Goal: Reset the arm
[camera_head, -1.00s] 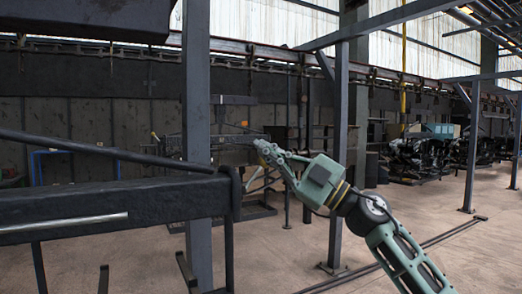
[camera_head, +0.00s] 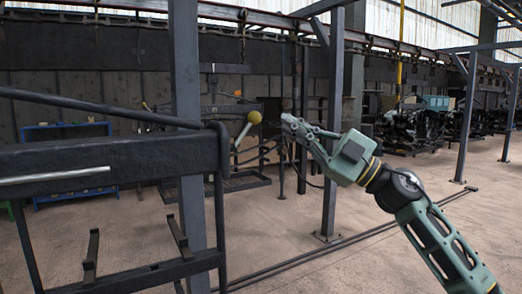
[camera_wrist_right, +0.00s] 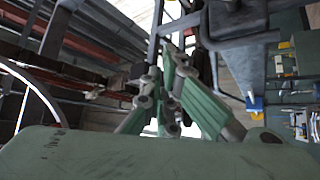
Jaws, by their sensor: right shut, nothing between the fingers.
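My right arm comes in from the lower right in the head view. Its green gripper (camera_head: 288,124) is raised in the air, pointing left, just right of a yellow ball on a thin light rod (camera_head: 254,118). The gripper and the ball look apart, though the depth between them is hard to judge. In the right wrist view my right gripper's fingers (camera_wrist_right: 170,75) are drawn together with nothing held. My left gripper is not in view.
A dark metal rack (camera_head: 110,158) fills the left foreground beside a grey post (camera_head: 186,100). Another post (camera_head: 334,120) stands behind my right gripper. A blue-framed table (camera_head: 70,130) is at the back left. Concrete floor (camera_head: 290,225) is open around a floor rail.

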